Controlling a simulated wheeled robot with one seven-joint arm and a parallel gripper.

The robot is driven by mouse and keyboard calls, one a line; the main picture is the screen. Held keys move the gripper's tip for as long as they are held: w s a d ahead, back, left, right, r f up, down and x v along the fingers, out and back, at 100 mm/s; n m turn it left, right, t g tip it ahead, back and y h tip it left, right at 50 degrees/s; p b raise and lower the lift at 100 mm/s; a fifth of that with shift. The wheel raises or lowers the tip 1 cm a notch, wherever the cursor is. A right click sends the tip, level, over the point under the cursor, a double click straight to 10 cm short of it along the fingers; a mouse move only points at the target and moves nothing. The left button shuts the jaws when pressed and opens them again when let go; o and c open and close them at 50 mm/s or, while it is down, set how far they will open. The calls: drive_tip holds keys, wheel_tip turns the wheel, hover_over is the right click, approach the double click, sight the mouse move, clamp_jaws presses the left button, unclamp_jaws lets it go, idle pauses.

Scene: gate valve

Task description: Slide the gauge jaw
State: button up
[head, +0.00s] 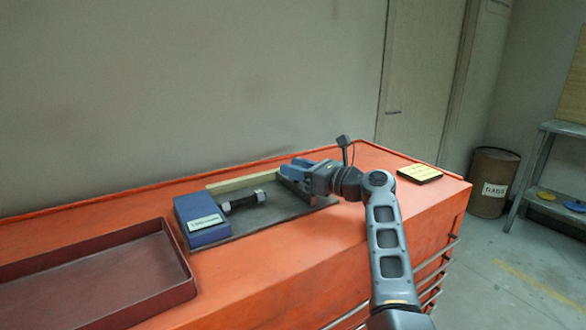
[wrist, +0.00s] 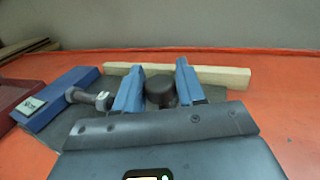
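The gauge lies on a dark grey plate (head: 262,216), with a blue labelled block (head: 200,219) at its left end. A dark bolt-like part with pale grey ends (head: 242,202) lies on the plate, right of the block. My gripper (head: 290,168) is over the plate's right end. In the wrist view its two blue fingers (wrist: 159,67) stand apart, one on each side of a dark round knob (wrist: 160,92). I cannot tell whether they touch the knob. The sliding jaw is mostly hidden under my gripper and cannot be made out clearly.
A pale wooden strip (head: 228,182) runs along the plate's back edge. A dark red tray (head: 95,275) stands at the left of the orange bench (head: 270,270). A black-and-yellow pad (head: 419,173) lies at the right. The bench front is clear.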

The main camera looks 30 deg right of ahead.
drive_tip(key=shift+o, duration=1.4)
drive_tip(key=shift+d, duration=0.4)
drive_tip(key=shift+o, duration=0.2)
drive_tip(key=shift+a, duration=0.1)
drive_tip(key=shift+v, duration=3.9)
drive_tip(key=shift+r, duration=0.1)
